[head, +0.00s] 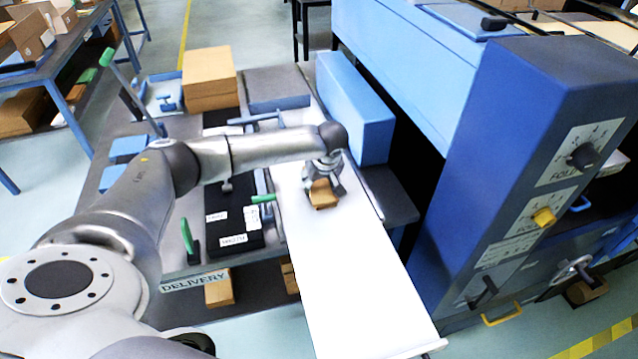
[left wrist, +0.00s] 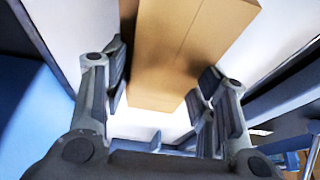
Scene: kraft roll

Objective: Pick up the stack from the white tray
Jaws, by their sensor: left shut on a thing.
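The stack (head: 322,198) is a small brown block of kraft sheets over the long white tray (head: 350,275) in the head view. My left gripper (head: 324,186) is above it, with its fingers closed around its sides. In the left wrist view the stack (left wrist: 185,50) runs between the two fingers, and the white tray (left wrist: 285,30) shows behind it. I cannot tell whether the stack touches the tray or is slightly above it. The fingers hide part of the stack. My right gripper is not in view.
A blue box (head: 355,105) stands right beside the tray's far part. The tall blue machine (head: 530,150) with knobs is at the right. A larger brown stack (head: 209,78) and black panels with green handles (head: 187,236) lie left. The tray's near part is clear.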

